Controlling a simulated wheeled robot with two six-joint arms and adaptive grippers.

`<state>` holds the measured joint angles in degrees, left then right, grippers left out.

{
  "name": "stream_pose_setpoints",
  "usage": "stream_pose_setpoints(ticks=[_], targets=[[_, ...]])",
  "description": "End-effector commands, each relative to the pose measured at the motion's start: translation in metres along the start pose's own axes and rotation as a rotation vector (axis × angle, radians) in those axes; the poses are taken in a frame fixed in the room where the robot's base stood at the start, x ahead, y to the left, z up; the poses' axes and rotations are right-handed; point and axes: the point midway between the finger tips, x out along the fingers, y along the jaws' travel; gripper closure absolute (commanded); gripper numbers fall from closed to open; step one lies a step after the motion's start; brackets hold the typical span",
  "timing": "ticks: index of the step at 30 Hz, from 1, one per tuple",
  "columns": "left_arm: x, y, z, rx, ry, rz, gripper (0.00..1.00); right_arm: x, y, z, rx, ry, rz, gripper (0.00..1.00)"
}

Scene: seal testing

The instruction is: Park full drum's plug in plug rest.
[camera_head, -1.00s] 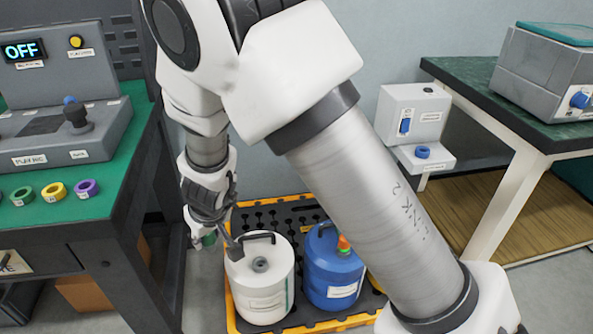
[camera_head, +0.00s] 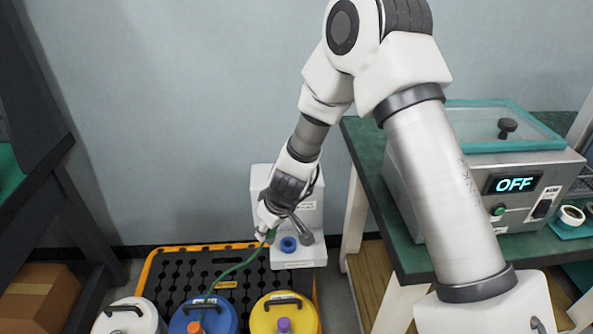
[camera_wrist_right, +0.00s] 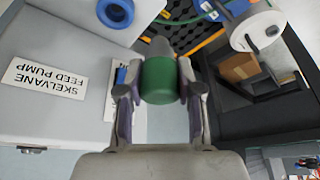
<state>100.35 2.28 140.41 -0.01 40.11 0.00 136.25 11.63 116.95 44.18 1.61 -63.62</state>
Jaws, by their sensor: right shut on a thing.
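My right gripper (camera_head: 268,226) is shut on a green cylinder (camera_wrist_right: 159,80) with a grey end, held in the air by the feed pump. I cannot tell whether this is a plug or a hose end. A green hose (camera_head: 237,266) runs between the gripper area and the blue drum (camera_head: 222,317). The blue drum has an orange cap (camera_head: 195,327). A white drum (camera_head: 145,320) stands left of it, and a yellow drum (camera_head: 303,319) with a purple cap (camera_head: 284,325) right of it. I cannot identify the plug rest. My left gripper is not in view.
The white feed pump (camera_head: 308,218) has a blue ring (camera_head: 288,244) on its ledge; the pump label (camera_wrist_right: 45,78) is close by. The black pallet (camera_head: 180,268) has a yellow rim. A dark bench stands left. A green-topped bench (camera_head: 365,150) carries a machine reading OFF (camera_head: 514,184).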

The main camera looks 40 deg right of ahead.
Motion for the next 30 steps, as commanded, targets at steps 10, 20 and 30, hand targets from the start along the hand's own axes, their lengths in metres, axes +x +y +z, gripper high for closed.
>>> stream_pose_setpoints(ticks=[10,20,30], targets=[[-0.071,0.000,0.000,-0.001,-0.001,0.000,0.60,-0.034,0.050,-0.001,-0.064,0.028,-0.018,1.00],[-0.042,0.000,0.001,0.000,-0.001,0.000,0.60,-0.009,0.050,0.009,-0.065,0.029,-0.017,1.00],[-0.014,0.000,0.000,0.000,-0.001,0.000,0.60,0.016,0.050,0.018,-0.065,0.029,-0.018,1.00]])
